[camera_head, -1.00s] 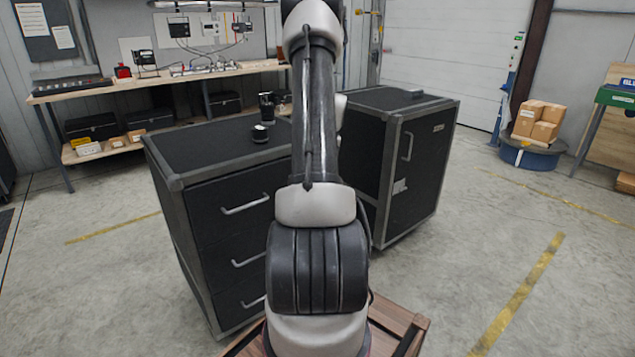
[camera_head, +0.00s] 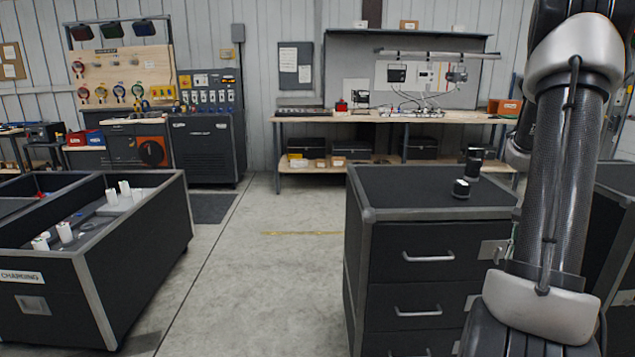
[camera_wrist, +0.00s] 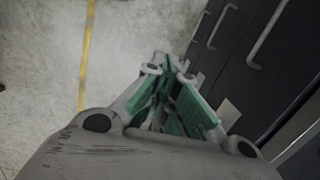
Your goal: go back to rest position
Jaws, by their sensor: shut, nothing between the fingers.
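My gripper (camera_wrist: 168,72) shows in the wrist view with its green-padded fingers closed together and nothing held. It hangs beside a dark drawer cabinet, with the concrete floor below it. In the head view my arm stands upright at the right side, and the gripper itself is not visible there. The dark drawer cabinet (camera_head: 430,255) stands just left of my arm, and its drawer fronts and handles also show in the wrist view (camera_wrist: 255,60).
A small dark cup-like item (camera_head: 461,188) and a taller dark one (camera_head: 474,160) stand on the cabinet. An open charging bin (camera_head: 140,262) holding white items is at left. A workbench (camera_head: 350,117) lines the back wall. Floor (camera_head: 265,270) between bin and cabinet is clear.

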